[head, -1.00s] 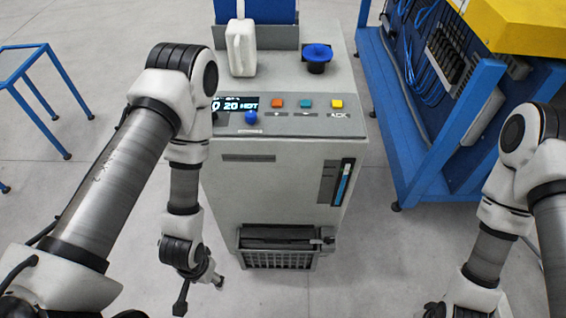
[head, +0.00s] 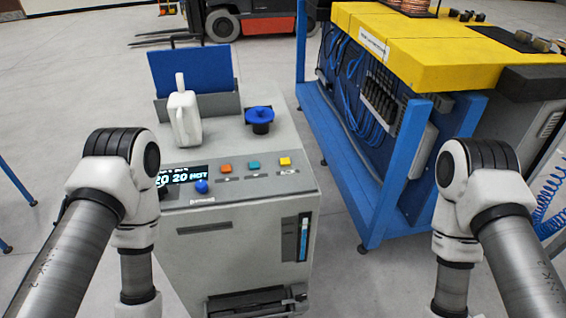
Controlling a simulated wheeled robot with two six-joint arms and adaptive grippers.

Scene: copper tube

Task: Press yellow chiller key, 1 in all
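The grey chiller (head: 245,245) stands in front of me, left of centre. On its sloped top panel is a row of three small square keys: orange, teal and, at the right end, the yellow key (head: 285,161). A lit display (head: 187,177) and a blue knob (head: 202,187) sit at the panel's left. My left arm comes in at the left and my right arm at the right. Both arms hang down, and both grippers are below the picture's lower edge. Nothing touches the yellow key.
A white jug (head: 184,119), a blue-capped filler (head: 260,119) and a blue board (head: 190,70) are on the chiller's top. A blue-framed machine with a yellow top (head: 415,50) stands at the right. A forklift (head: 235,20) is at the back. Open floor lies between.

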